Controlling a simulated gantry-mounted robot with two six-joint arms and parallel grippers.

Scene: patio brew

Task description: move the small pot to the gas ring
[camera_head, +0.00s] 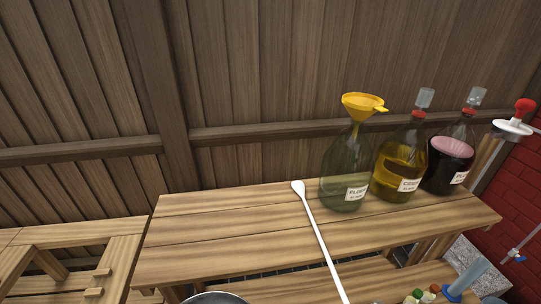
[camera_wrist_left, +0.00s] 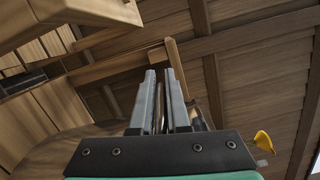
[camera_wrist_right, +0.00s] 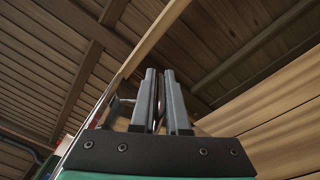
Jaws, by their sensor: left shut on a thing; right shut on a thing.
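The rim of a round metal vessel, which looks like the small pot (camera_head: 216,298), shows at the bottom edge of the head view; the rest of it is cut off. My left gripper (camera_wrist_left: 160,73) is in the left wrist view, its fingers close together on something thin. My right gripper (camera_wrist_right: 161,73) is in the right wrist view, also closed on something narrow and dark. The held parts are mostly hidden by the fingers; they seem to be the pot's two sides. Neither gripper shows in the head view. I cannot make out the gas ring.
A wooden table (camera_head: 190,235) carries a green demijohn (camera_head: 340,170) with a yellow funnel (camera_head: 358,106), a yellow demijohn (camera_head: 397,165) and a dark demijohn (camera_head: 447,165). A long white spoon (camera_head: 318,238) slants across it. Small bottles (camera_head: 425,294) stand at lower right. The table's left part is clear.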

